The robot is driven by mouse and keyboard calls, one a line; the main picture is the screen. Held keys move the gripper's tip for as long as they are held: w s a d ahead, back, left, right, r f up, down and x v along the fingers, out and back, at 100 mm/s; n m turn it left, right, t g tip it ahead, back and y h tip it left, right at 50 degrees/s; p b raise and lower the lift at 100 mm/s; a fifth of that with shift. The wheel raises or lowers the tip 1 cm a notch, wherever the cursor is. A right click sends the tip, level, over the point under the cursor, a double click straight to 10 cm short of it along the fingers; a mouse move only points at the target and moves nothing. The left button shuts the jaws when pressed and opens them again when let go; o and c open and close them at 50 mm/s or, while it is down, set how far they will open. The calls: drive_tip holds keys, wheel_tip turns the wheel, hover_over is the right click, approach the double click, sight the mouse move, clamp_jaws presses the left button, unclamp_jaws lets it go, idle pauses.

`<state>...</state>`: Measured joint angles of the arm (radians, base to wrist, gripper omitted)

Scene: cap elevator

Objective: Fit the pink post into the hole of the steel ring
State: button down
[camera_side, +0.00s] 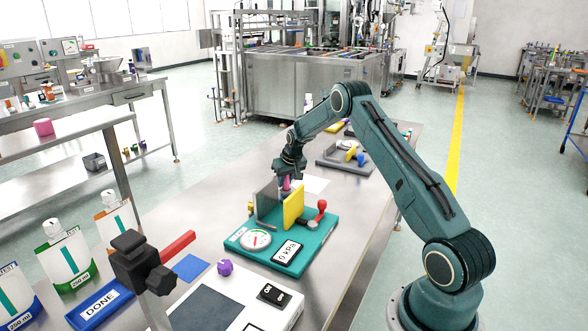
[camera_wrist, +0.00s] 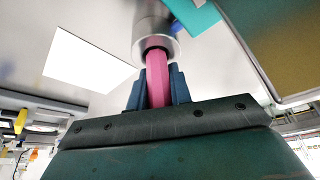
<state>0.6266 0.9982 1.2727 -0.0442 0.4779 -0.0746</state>
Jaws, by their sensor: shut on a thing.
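My gripper (camera_side: 288,170) is shut on the pink post (camera_wrist: 157,78), with a dark blue finger on either side of it in the wrist view. The steel ring (camera_wrist: 150,22) is a shiny round metal piece just beyond the fingers. The far end of the post is at the ring's dark hole and lines up with it; I cannot tell how deep it sits. In the side view the pink post (camera_side: 286,184) shows as a small patch below the gripper, behind the teal fixture's upright plates. The ring is not clearly visible there.
The teal fixture (camera_side: 312,252) has a grey plate (camera_side: 267,203), a yellow plate (camera_side: 293,208), a gauge and a red-knobbed lever close to my gripper. A white sheet (camera_wrist: 88,58) lies on the steel table. A grey tray (camera_side: 335,163) stands farther back.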

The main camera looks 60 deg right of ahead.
drive_tip(key=shift+f, duration=0.15)
drive_tip(key=c, duration=1.2)
unclamp_jaws()
drive_tip(key=shift+f, duration=0.1)
drive_tip(key=v, duration=1.4)
drive_tip(key=shift+w, duration=0.1)
drive_tip(key=shift+a, duration=0.1)
